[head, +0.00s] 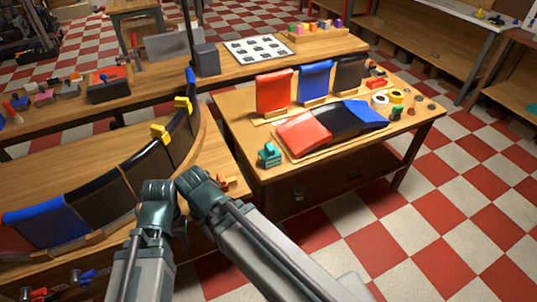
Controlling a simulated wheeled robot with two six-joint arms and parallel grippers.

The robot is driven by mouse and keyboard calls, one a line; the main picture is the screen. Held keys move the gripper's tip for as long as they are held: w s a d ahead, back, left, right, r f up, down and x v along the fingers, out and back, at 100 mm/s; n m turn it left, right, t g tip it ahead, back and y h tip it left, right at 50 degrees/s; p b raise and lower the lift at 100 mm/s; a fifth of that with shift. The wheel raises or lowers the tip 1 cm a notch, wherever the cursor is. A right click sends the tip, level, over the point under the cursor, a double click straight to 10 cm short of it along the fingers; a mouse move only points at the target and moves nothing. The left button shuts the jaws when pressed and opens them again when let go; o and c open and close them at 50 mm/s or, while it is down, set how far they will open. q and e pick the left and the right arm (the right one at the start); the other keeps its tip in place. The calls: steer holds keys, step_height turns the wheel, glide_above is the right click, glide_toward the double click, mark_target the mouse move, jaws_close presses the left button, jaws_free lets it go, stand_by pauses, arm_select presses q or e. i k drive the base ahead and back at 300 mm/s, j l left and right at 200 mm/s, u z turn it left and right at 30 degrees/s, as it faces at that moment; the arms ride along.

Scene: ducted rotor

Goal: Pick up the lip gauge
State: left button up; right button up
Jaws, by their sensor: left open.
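I cannot tell for certain which piece is the lip gauge. A small orange piece (226,181) lies on the curved bench's right end, just right of my arms. A small teal-green block-like tool (269,155) stands on the near left corner of the right table. My left gripper (158,187) is at the bench's right end, below the dark curved panels, open with nothing seen in it; its fingertips are hard to make out. My right arm's end (196,181) is close beside it, and its jaws cannot be made out.
The curved bench carries a row of dark and blue panels (110,190) with yellow clamps (160,134). The right table (235,120) holds red, blue and black panels, tape rolls (380,100) and small parts. A grey box (206,60) stands behind. Checkered floor is clear at right.

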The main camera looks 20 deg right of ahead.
mark_target(271, 156)
steer(key=i+l, duration=0.3)
steer(key=l, duration=0.15)
steer(key=i+l, duration=0.25)
steer(key=l, duration=0.25)
steer(key=z, duration=0.05)
